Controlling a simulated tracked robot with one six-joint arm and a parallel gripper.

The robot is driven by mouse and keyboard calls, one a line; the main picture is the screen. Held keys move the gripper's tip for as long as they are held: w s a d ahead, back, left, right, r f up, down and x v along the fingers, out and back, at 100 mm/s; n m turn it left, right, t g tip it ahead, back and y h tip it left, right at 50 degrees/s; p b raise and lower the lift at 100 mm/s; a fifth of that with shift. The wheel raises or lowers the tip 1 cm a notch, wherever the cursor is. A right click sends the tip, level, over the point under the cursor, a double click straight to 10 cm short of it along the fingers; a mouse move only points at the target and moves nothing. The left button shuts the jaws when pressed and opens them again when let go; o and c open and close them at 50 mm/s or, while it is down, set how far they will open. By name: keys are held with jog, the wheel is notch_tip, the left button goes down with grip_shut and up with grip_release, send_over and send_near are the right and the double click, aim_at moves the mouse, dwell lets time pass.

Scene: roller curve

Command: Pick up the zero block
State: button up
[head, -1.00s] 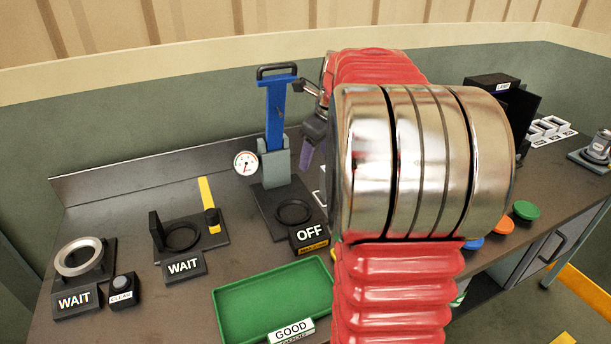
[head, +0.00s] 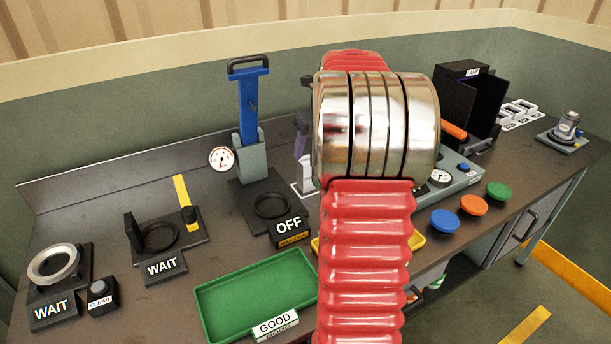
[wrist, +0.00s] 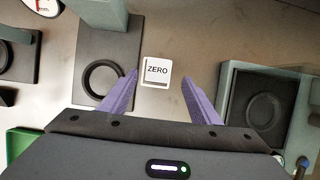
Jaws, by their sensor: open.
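The zero block (wrist: 156,72) is a small white square block with ZERO in black on its top. In the wrist view it lies on the grey bench between and slightly beyond the tips of my gripper's (wrist: 160,81) two purple fingers. The fingers are spread wide, with a gap on each side of the block, and nothing is held.
A black-based press with a blue lever (head: 249,110) and ring stands left of the gripper. A dark box with a round recess (wrist: 252,108) is on the right in the wrist view. A green tray (head: 215,312) lies in front. Coloured buttons (head: 473,205) line the right front edge.

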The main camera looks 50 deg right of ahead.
aim_at(308, 160)
jog(key=x, duration=0.5)
jog(key=shift+w+f, duration=0.1)
jog(key=shift+f, duration=0.3)
jog(key=shift+x, duration=2.65)
jog(key=shift+w+a+r, duration=0.1)
jog(key=shift+w+a, duration=0.05)
jog(key=shift+c, duration=0.5)
grip_shut()
